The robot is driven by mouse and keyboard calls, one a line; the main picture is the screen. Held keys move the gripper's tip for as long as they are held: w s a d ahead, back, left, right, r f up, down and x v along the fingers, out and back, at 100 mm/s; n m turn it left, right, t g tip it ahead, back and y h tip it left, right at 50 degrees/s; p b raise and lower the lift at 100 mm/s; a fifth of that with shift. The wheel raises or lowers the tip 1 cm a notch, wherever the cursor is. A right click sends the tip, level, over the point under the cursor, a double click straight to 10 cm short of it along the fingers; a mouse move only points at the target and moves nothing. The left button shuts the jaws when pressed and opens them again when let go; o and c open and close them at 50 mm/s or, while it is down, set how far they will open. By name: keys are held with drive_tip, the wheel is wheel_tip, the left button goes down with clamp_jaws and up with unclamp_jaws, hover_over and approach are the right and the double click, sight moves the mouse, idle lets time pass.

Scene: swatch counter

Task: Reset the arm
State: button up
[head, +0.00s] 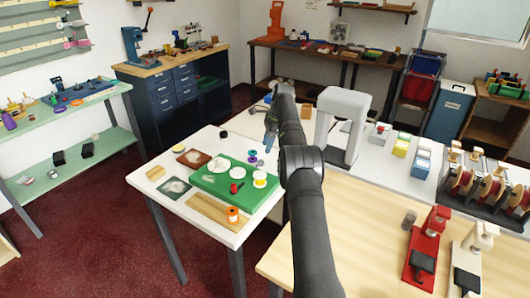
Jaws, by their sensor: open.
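My arm rises from the bottom middle of the head view, bends at a dark elbow, and reaches away over the white table (236,232). My gripper (268,140) is at its far end, small and partly hidden behind my own wrist. It is open, and I see nothing held between its fingers. It hangs above the table, behind the green board (212,186) and left of a white arch-shaped frame (357,110). I cannot tell its exact height.
White discs, a red item (236,187) and a yellow-sided container (260,181) are on the green board. An orange spool (232,214) stands in front. Red (420,262) and white (467,258) presses stand right on the wooden table (360,225). A spool rack (485,190) is far right.

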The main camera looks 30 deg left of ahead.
drive_tip(key=shift+d+r, duration=0.1)
drive_tip(key=shift+r, duration=0.4)
drive_tip(key=shift+f, duration=0.1)
drive_tip(key=x, duration=0.7)
drive_tip(key=shift+f, duration=0.65)
drive_tip(key=shift+v, duration=1.5)
drive_tip(key=shift+r, duration=0.1)
